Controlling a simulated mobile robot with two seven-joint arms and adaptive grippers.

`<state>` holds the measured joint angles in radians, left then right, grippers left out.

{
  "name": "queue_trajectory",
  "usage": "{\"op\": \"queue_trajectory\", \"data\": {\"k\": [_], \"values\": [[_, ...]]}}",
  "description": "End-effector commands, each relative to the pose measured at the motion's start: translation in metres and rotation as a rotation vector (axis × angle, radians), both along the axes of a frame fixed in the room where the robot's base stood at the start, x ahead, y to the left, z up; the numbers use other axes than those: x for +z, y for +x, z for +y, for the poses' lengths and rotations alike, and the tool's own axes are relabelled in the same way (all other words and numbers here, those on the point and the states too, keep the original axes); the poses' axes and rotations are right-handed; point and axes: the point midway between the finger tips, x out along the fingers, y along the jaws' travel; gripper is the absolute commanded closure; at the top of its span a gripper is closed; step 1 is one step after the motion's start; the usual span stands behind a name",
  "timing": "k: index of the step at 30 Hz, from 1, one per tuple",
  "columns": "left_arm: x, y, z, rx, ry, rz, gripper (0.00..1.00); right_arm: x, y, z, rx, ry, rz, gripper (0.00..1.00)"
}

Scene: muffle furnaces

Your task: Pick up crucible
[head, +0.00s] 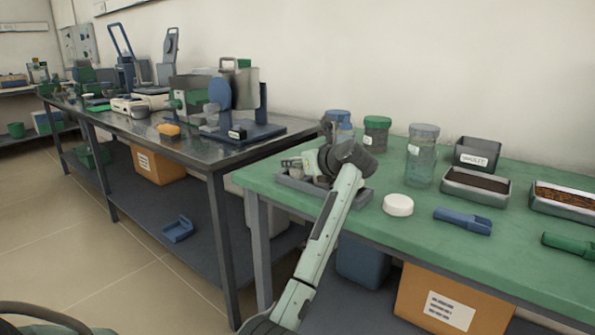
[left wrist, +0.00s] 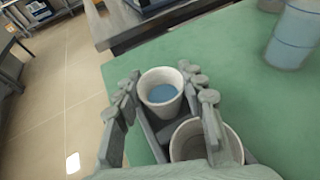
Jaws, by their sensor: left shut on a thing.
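A white crucible (left wrist: 160,88) with a blue inside or contents is between the fingers of my left gripper (left wrist: 163,96) in the left wrist view. The gripper is shut on it. A second pale crucible (left wrist: 235,150) stands closer to the wrist, partly hidden by the right finger. Both are at a grey tray (left wrist: 149,138) on the green table. In the head view my left gripper (head: 303,164) is over the grey tray (head: 357,197) at the table's left end; the crucibles are mostly hidden there. I cannot tell whether the held crucible has left the tray.
On the green table (head: 335,222) are a white lid (head: 398,205), jars (head: 376,134), a clear container (head: 422,158), a waste box (head: 477,153), a filled tray (head: 476,188) and a blue scoop (head: 462,220). A dark bench (head: 215,158) with equipment stands left.

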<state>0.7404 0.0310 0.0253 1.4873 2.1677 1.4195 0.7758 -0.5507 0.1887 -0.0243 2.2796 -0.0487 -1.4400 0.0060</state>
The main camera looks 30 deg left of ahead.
Motion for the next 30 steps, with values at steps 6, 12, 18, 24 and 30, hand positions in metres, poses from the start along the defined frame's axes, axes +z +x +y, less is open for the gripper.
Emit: {"op": "queue_trajectory", "data": {"k": [6,12,18,24,30], "values": [[0.000,0.000,0.000,-0.001,0.000,0.000,0.95,0.000,0.000,0.000,0.000,0.000,0.000,0.60],[0.008,0.000,-0.001,-0.001,-0.002,-0.004,0.95,0.000,0.000,0.000,-0.001,0.000,0.001,0.60],[0.036,0.001,-0.001,-0.001,-0.003,-0.008,0.95,0.001,-0.001,0.000,-0.003,-0.001,0.001,0.60],[0.063,-0.031,0.022,0.002,-0.003,-0.007,0.95,0.006,0.000,0.000,-0.004,-0.002,-0.005,0.60],[0.090,-0.066,0.047,0.002,-0.001,-0.007,0.95,0.013,-0.001,0.001,-0.003,-0.003,-0.012,0.60]]}}
